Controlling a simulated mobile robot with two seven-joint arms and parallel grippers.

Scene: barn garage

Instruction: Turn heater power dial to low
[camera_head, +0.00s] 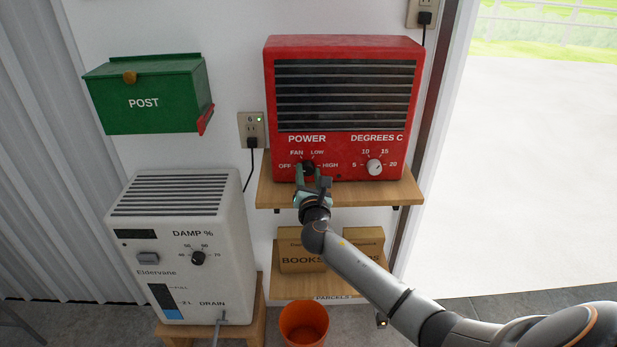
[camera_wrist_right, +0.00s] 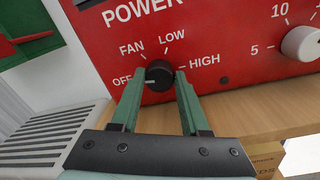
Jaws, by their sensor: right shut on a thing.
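The red heater (camera_head: 345,100) stands on a wooden shelf against the wall. Its black power dial (camera_head: 308,166) is at the lower left of its front, with marks for OFF, FAN, LOW and HIGH. In the right wrist view the power dial (camera_wrist_right: 159,72) has its white pointer line toward OFF. My right gripper (camera_head: 313,174) is at the dial from below. In the wrist view its two green fingers (camera_wrist_right: 159,80) are on either side of the dial, shut on it. My left gripper is not in view.
The white degrees dial (camera_head: 374,167) is right of the power dial. The wooden shelf (camera_head: 400,190) lies just below my gripper. A grey-white dehumidifier (camera_head: 195,240) stands lower left, a green post box (camera_head: 145,95) hangs above it, and an orange bin (camera_head: 304,324) is on the floor.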

